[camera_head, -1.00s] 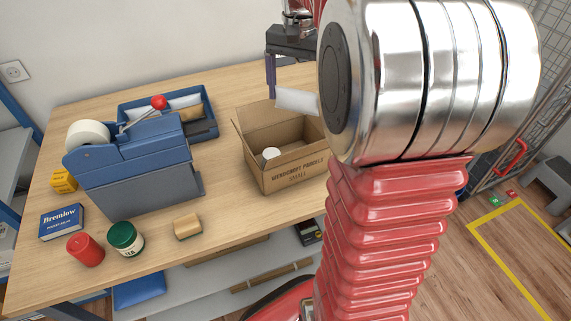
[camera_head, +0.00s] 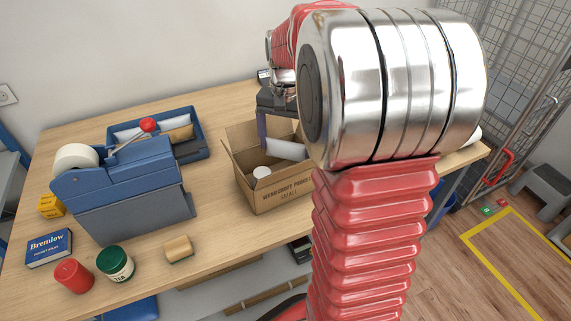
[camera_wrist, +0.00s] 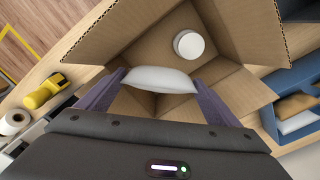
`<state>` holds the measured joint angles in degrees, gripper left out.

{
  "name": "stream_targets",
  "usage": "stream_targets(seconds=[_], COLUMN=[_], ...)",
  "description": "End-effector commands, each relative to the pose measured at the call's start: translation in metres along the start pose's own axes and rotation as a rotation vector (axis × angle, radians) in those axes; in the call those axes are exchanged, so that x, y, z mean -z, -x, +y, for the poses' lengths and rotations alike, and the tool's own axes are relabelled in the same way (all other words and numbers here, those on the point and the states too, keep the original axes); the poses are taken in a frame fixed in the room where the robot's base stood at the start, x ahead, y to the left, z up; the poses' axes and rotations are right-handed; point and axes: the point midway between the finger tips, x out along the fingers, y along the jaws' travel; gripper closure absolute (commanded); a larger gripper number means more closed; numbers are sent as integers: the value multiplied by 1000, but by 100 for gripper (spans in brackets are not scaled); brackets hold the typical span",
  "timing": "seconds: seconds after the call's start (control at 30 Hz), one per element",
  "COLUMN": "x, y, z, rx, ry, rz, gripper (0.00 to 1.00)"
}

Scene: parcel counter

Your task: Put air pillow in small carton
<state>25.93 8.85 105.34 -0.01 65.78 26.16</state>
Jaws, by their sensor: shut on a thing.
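The small carton (camera_head: 285,192) stands open on the counter with its flaps up, and its front is printed. My gripper (camera_wrist: 160,82) is shut on a white air pillow (camera_wrist: 160,79), one finger at each end of it. In the wrist view the carton (camera_wrist: 232,88) lies below and around the pillow. A round white item (camera_wrist: 188,44) lies inside the carton. I cannot tell whether the pillow touches the carton.
A blue tape dispenser (camera_head: 125,190) stands left of the carton. Behind it a blue tray (camera_head: 205,132) holds another white pillow and a brown item. A red jar (camera_head: 74,276), a green jar (camera_head: 115,263) and a tan block (camera_head: 178,249) stand near the front edge.

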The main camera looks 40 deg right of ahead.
Motion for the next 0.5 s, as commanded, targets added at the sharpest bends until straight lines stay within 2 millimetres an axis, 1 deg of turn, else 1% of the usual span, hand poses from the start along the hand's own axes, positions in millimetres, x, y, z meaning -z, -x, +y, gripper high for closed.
stream_targets(seconds=[0.03,0.1,0.2,0.3,0.5], x=[-1,-1,0,0,0], y=[-11,-23,-35,-41,-41], z=[0,0,0,0,0], rx=[-2,-2,-1,-1,0], ry=[0,0,0,0,0], rz=[-5,-4,-2,-1,-1], gripper=[34,34,34,34,34])
